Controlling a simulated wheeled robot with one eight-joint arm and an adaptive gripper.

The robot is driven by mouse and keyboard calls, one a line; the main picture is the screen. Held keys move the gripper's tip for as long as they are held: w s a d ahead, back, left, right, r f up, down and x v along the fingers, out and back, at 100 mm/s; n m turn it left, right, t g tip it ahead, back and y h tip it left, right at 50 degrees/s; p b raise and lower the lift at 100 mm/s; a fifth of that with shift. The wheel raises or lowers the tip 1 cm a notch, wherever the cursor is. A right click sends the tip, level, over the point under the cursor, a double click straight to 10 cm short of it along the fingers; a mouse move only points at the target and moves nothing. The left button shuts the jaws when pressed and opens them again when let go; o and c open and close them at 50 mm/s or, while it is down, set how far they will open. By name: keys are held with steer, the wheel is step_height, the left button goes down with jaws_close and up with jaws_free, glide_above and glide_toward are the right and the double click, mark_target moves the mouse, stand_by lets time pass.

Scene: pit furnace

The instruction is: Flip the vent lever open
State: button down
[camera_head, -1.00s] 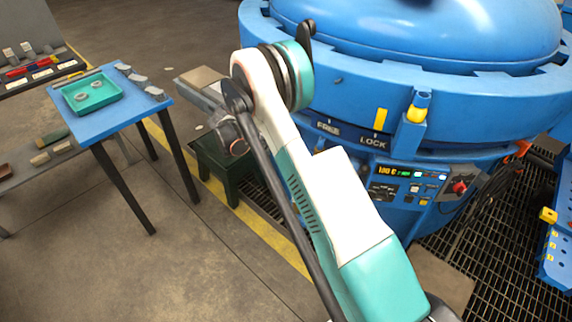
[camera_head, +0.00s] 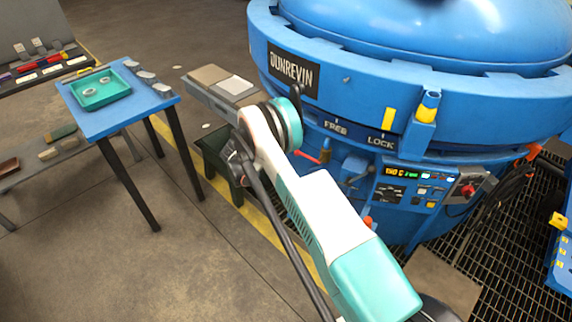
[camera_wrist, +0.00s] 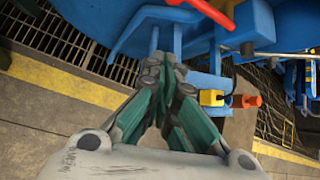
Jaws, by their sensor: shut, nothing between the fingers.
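My gripper (camera_wrist: 166,75) is shut and empty in the wrist view, its dark fingertips together beside the blue furnace (camera_head: 410,70) structure. Right of the fingers is a small yellow fitting with an orange handle (camera_wrist: 244,101), apart from them. A red lever (camera_wrist: 208,12) crosses the top of the wrist view; a red-handled lever also shows in the head view (camera_head: 312,157). An orange knob (camera_head: 367,221) sits lower on the furnace front. No label shows which one is the vent lever. In the head view my gripper is hidden behind my arm.
The control panel (camera_head: 418,184) is on the furnace front, right of my arm. A blue table (camera_head: 112,122) with a green tray (camera_head: 100,103) stands at left. Floor grating (camera_wrist: 70,50) and a yellow floor line (camera_wrist: 70,86) lie below the furnace.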

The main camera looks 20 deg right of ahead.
steer(key=s+b+x, duration=0.1)
steer(key=b+x, duration=0.2)
steer(key=x, duration=0.7)
steer(key=w+r, duration=0.1)
steer(key=w+r+b, duration=0.1)
steer(key=w+r, duration=0.1)
steer(key=shift+d+r+b, duration=0.25)
steer(key=shift+r+b, duration=0.05)
steer(key=shift+r, duration=0.05)
steer(key=shift+r, duration=0.15)
steer(key=shift+r+m+t+y, duration=0.2)
steer(key=shift+m+t+y, duration=0.1)
steer(key=shift+t, duration=0.1)
